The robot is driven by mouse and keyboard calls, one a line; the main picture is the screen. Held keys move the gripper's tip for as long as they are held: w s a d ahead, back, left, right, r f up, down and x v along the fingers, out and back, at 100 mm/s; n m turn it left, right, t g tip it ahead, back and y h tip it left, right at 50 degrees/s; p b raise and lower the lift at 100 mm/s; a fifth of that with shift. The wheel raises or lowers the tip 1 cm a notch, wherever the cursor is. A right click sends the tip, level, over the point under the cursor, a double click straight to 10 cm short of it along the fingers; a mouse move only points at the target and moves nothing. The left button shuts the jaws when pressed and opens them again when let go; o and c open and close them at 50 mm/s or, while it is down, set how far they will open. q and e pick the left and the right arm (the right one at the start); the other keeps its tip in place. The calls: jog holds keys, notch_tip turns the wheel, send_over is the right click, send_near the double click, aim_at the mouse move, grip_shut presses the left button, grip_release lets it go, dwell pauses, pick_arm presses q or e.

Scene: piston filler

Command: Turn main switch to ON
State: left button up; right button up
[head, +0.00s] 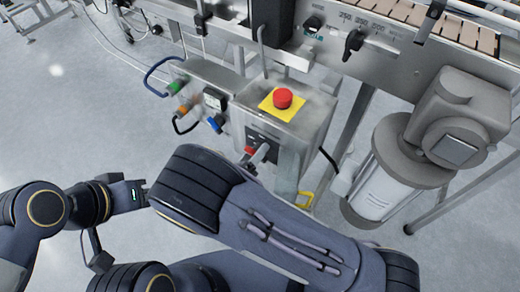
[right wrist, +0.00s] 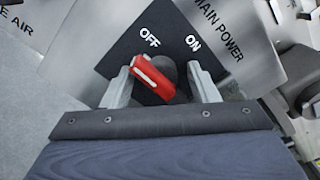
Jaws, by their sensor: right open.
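The main switch is a red handle (right wrist: 152,78) with a white stripe, on a black plate marked OFF and ON. In the right wrist view its striped end points up and left, on the OFF side. My right gripper (right wrist: 160,70) is open, with one finger on each side of the handle. The left finger is very close to the handle; I cannot tell if it touches. In the head view the red handle (head: 249,150) shows beside my right gripper (head: 259,155) on the box front. My left gripper (head: 143,196) is partly hidden by my right arm; its jaws are unclear.
A red emergency button (head: 283,98) on a yellow plate tops the steel control box (head: 310,120). Hoses with coloured fittings (head: 185,110) are to its left. A motor unit (head: 400,170) stands at right and a conveyor (head: 400,45) runs behind. Open floor lies left.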

jog(key=c, duration=1)
jog(key=m, duration=0.4)
jog(key=shift+s, duration=0.1)
jog(key=m+b, duration=0.1)
jog(key=m, duration=0.3)
jog(key=shift+m, duration=0.3)
jog(key=m+b, duration=0.1)
jog(key=m, duration=0.3)
jog(key=shift+m+b, duration=0.3)
jog(key=shift+b, duration=0.05)
jog(key=shift+o, duration=0.2)
jog(key=m+b, duration=0.2)
jog(key=m, duration=0.2)
jog(key=shift+d+m, duration=0.1)
jog(key=shift+m, duration=0.2)
jog(key=shift+s, duration=0.1)
